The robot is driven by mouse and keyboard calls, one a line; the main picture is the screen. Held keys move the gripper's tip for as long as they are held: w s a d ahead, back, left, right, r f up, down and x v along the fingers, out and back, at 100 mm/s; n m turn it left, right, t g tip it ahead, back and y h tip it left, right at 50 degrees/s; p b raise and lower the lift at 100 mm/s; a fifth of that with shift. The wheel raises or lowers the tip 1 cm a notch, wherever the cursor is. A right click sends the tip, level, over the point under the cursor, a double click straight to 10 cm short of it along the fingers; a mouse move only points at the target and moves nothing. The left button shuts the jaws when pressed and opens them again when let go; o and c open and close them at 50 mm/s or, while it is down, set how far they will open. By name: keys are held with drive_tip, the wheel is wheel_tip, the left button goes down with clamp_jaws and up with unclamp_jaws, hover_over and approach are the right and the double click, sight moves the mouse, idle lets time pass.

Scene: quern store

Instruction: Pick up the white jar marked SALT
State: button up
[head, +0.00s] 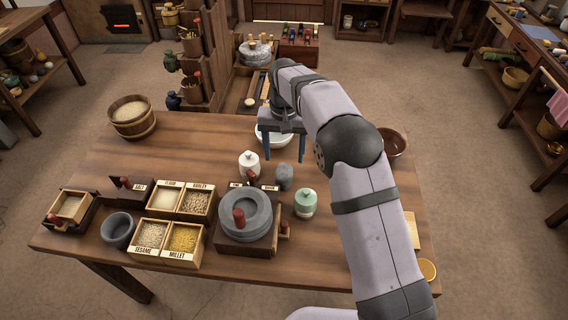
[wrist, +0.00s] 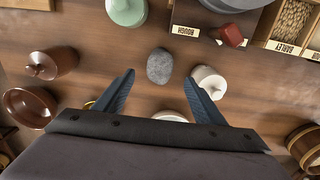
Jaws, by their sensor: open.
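A small white lidded jar (head: 249,164) stands upright on the wooden table, near the middle. No SALT marking can be read on it from here. In the wrist view the white jar (wrist: 209,82) is beside the right finger, partly covered by it. My gripper (head: 283,158) is open and empty above the table, to the right of the jar in the head view. In the wrist view my gripper (wrist: 160,76) has a grey stone (wrist: 160,66) showing between its fingertips.
A quern (head: 245,216) and a green jar (head: 305,203) stand near the gripper. A white bowl (head: 272,136) sits behind it. A brown jar (wrist: 52,63) and brown bowl (wrist: 30,107) are farther aside. Grain boxes (head: 168,207) and a wooden tub (head: 133,118) are left.

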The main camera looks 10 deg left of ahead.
drive_tip(key=shift+r, duration=0.9)
drive_tip(key=shift+d, duration=0.1)
drive_tip(key=shift+s+d+r, duration=0.1)
drive_tip(key=shift+s+d, duration=0.05)
drive_tip(key=shift+d, duration=0.1)
drive_tip(key=s+d+r, duration=0.1)
drive_tip(key=s+d, duration=1.1)
drive_tip(key=d, duration=0.2)
drive_tip(key=s+d+f, duration=0.1)
drive_tip(key=s+d, duration=0.2)
drive_tip(key=s, duration=0.5)
drive_tip(key=s+d+f, duration=0.2)
drive_tip(key=s+d, duration=0.1)
drive_tip(key=s, duration=0.4)
drive_tip(key=shift+s+d+f, duration=0.15)
drive_tip(key=shift+s+f, duration=0.05)
drive_tip(key=shift+s, duration=0.2)
drive_tip(key=shift+o, duration=0.6)
drive_tip(key=shift+s+f, duration=0.1)
drive_tip(key=shift+s, duration=0.15)
